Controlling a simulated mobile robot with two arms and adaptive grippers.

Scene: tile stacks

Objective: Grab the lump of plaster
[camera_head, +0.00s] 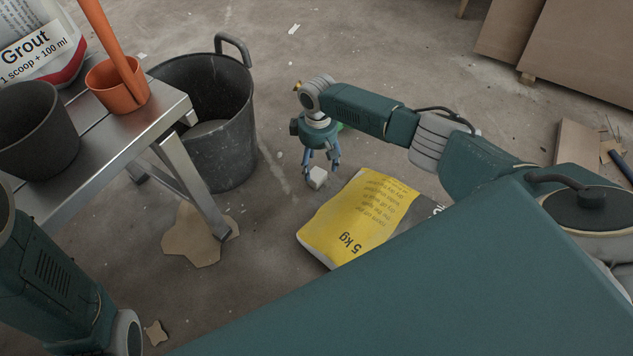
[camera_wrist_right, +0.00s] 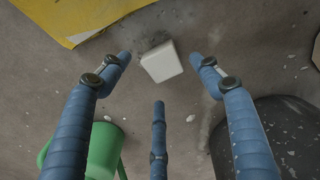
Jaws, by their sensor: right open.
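A small whitish lump of plaster (camera_head: 317,177) lies on the concrete floor just left of the yellow bag. In the right wrist view the lump (camera_wrist_right: 161,62) is a pale block lying beyond the spread fingers. My right gripper (camera_head: 321,163) points down right above the lump, with its blue fingers open around empty space. In the wrist view the right gripper (camera_wrist_right: 160,85) shows three fingers apart, none clearly touching the lump. My left arm shows at the lower left, but its gripper is out of view.
A yellow 5 kg bag (camera_head: 350,218) lies right of the lump. A black bucket (camera_head: 232,135) stands to the left, by a metal bench (camera_head: 100,150) with an orange scoop cup (camera_head: 117,92) and a dark pot (camera_head: 35,135). A green object (camera_wrist_right: 103,150) shows near the fingers.

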